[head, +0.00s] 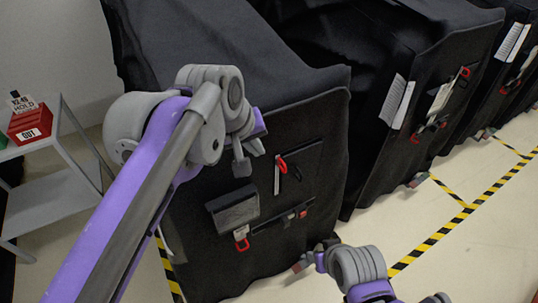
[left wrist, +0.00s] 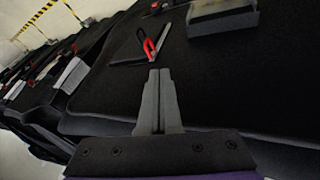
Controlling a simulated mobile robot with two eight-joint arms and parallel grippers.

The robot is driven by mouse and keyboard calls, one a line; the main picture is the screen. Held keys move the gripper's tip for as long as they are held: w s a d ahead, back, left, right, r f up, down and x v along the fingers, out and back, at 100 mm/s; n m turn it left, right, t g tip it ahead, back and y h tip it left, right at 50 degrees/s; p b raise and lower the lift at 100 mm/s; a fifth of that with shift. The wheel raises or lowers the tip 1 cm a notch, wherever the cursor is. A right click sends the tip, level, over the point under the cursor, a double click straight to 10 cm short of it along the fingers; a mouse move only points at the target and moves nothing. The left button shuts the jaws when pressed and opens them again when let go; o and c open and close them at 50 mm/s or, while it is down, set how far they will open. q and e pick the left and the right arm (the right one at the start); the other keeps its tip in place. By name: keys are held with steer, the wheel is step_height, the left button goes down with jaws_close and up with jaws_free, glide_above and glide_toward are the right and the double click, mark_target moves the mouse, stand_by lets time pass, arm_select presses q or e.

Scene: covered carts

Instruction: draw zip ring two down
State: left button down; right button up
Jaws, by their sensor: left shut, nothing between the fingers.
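The nearest covered cart (head: 270,130) has a black cloth front with a flap panel. A red ring (head: 282,166) hangs at the top of a pale zip strip (head: 276,180); the ring also shows in the left wrist view (left wrist: 148,44). A second red ring (head: 241,243) hangs lower, below a grey box-like pocket (head: 234,210). I cannot read which ring is numbered two. My left gripper (head: 246,163) is shut and empty, left of the upper ring in the head view. In the left wrist view its fingertips (left wrist: 158,72) are just short of that ring, apart from it. My right gripper (head: 303,264) is low by the cart's foot, its jaws unclear.
More covered carts (head: 375,95) stand to the right, with white sheets (head: 398,102) and red rings on their fronts. Yellow-black tape (head: 445,230) marks the open floor. A grey shelf rack (head: 60,190) with a red box (head: 30,123) stands at the left.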

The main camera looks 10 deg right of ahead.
arm_select(q)
steer(key=d+x, duration=0.2)
steer(key=x, duration=1)
steer(key=shift+d, duration=0.2)
step_height(320, 180, down, 14)
steer(key=b, duration=0.7)
steer(key=shift+f, duration=0.15)
